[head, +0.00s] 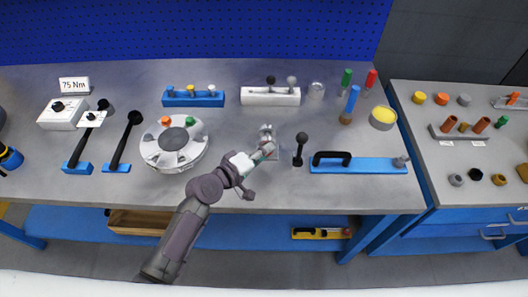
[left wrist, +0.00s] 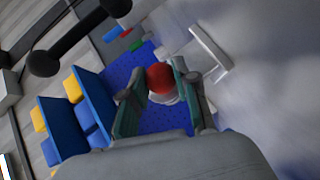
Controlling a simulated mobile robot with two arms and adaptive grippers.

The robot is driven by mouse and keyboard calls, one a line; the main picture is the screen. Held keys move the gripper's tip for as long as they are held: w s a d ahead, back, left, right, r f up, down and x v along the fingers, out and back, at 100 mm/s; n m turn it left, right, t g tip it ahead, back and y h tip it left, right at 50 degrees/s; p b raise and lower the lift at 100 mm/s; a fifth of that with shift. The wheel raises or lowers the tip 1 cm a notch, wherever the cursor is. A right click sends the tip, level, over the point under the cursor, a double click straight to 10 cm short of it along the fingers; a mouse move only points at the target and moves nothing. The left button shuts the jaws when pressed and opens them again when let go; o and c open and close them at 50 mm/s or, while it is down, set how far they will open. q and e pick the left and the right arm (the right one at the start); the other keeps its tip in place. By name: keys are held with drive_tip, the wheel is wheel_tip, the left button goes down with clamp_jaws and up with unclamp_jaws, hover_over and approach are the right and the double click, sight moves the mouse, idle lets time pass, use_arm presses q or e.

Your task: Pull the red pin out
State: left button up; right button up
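The red pin (left wrist: 160,78) shows its round red head in the left wrist view, between the two finger pads of my left gripper (left wrist: 159,88). Both pads appear to touch the head, and the gripper looks shut on it. In the head view my left gripper (head: 265,150) reaches a small grey metal bracket (head: 266,131) on the bench, with a little red of the pin visible at its fingertips. The pin's shank is hidden. My right gripper is in neither view.
A round white flanged shell (head: 160,156) with orange and green knobs stands left of the gripper. A black-knobbed lever (head: 301,145) stands close to its right, then a blue bar (head: 365,166) with a black handle. A white block (head: 270,97) with knobs lies behind.

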use_arm(q)
clamp_jaws()
drive_tip(key=shift+s+p, duration=0.85)
drive_tip(key=shift+s, duration=1.7)
drive_tip(key=shift+s+p, duration=0.5)
drive_tip(key=shift+s, duration=2.2)
